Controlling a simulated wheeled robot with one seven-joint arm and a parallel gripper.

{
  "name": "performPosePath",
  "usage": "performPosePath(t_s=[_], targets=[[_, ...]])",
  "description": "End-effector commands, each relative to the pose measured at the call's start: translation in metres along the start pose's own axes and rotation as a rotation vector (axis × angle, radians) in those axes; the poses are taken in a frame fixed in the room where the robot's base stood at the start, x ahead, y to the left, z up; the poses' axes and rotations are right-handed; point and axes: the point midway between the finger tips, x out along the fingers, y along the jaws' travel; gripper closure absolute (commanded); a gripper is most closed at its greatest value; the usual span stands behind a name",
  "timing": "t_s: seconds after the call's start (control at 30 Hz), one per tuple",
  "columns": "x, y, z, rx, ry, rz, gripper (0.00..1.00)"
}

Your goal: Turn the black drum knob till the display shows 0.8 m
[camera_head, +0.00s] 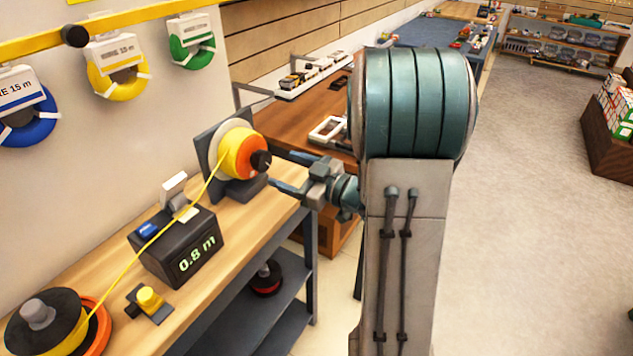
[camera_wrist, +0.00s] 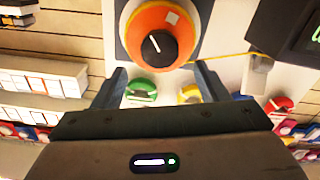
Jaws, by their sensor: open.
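The black drum knob (camera_head: 260,161) sits at the centre of an orange-faced drum (camera_head: 236,152) wound with yellow cord. In the wrist view the knob (camera_wrist: 158,46) shows a white line tilted up and left. The display (camera_head: 197,254) on the front of a black box reads 0.8 m in green. My gripper (camera_head: 275,170) is open just in front of the knob. In the wrist view its fingers (camera_wrist: 161,76) are spread wide below the knob, with nothing between them and apart from it.
Yellow cord (camera_head: 172,221) runs from the drum past the box to a spool (camera_head: 45,320) at lower left. A yellow-topped block (camera_head: 149,299) stands on the wooden bench (camera_head: 236,225). Tape rolls hang on the wall, including a green one (camera_head: 192,45). Open floor lies right.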

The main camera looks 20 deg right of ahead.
Motion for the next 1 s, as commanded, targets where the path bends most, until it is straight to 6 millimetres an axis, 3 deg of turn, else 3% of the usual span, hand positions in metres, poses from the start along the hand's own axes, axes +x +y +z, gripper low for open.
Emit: performPosePath(t_s=[0.2,0.4,1.0], targets=[[-0.051,0.000,0.001,0.001,-0.001,0.004,0.33],[-0.077,0.000,0.001,0.000,0.000,0.001,0.33],[-0.085,-0.001,0.000,0.001,-0.001,0.000,0.33]])
